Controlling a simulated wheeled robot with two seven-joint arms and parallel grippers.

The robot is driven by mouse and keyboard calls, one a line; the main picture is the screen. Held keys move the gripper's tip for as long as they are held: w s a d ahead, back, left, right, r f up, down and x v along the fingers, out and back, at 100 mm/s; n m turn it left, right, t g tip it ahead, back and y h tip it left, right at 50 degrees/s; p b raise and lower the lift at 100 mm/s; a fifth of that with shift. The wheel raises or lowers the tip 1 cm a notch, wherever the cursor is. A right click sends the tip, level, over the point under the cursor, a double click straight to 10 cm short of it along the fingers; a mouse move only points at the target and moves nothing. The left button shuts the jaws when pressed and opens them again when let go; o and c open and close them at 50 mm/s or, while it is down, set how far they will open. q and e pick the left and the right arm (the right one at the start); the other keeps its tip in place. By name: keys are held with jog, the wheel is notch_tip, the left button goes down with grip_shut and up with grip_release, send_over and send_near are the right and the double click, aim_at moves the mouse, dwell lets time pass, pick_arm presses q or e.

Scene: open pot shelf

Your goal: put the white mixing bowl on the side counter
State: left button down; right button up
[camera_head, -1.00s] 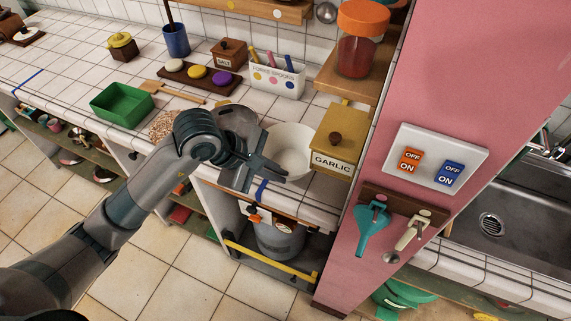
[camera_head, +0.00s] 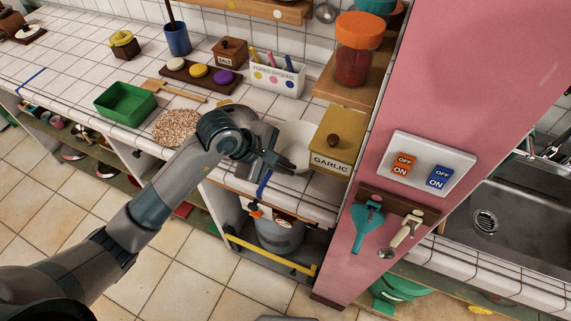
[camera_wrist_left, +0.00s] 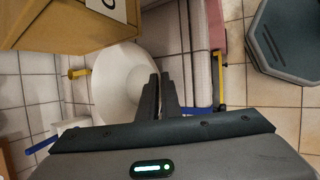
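The white mixing bowl (camera_head: 297,143) stands on the tiled counter (camera_head: 232,91), left of the garlic box and partly behind my left gripper. My left gripper (camera_head: 283,163) is at the bowl's near rim. In the left wrist view the fingers (camera_wrist_left: 160,92) are close together at the rim of the bowl (camera_wrist_left: 118,82), one over the inside and one outside, and look shut on it. The fingertips hide the exact contact. My right gripper is not in view. I cannot tell which surface is the side counter.
The yellow garlic box (camera_head: 336,141) stands close to the bowl's right. The pink wall panel (camera_head: 452,75) rises farther right, before the sink (camera_head: 500,215). A round speckled trivet (camera_head: 176,127) and a green tray (camera_head: 125,104) lie left of my arm.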

pick_arm(q)
jog(key=shift+f, duration=0.35)
jog(key=shift+f, duration=0.15)
jog(key=c, duration=2)
grip_release()
